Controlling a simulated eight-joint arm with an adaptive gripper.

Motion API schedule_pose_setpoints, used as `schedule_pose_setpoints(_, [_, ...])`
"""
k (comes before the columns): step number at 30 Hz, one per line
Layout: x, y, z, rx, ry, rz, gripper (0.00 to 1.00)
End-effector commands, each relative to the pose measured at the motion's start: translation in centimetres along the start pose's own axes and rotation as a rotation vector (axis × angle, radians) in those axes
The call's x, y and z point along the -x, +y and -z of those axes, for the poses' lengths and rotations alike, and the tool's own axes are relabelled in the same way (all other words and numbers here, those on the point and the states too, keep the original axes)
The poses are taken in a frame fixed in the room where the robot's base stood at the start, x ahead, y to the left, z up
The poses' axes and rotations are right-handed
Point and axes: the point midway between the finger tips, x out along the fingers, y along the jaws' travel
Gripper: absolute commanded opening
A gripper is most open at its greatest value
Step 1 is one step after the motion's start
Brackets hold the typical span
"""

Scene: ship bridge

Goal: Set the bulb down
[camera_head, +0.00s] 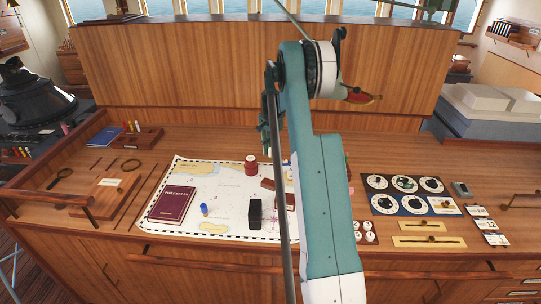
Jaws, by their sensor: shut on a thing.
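My teal arm rises through the middle of the picture, and its wrist is high in front of the wooden panel. My gripper (343,90) is mostly hidden behind the wrist, and its fingers are hard to make out. A small red piece with a brass-coloured end (362,97) sticks out to the right there. It looks like the bulb, lying about level in my gripper's hold, well above the desk.
A chart (233,185) bears a maroon book (172,205), a red pot (250,165), a small blue item (204,209) and a black block (255,214). Dial panels (404,184) stand right. A magnifier (131,165) lies left.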

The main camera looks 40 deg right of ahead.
Motion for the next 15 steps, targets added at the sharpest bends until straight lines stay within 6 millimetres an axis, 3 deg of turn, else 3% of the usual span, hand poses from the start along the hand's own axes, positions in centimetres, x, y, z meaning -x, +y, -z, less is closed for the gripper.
schedule_pose_setpoints(6, [-2.2, 0.0, 0.0, 0.000, 0.000, 0.000, 0.10])
schedule_pose_setpoints(15, [-2.6, 0.0, 0.0, 0.000, 0.000, 0.000, 0.10])
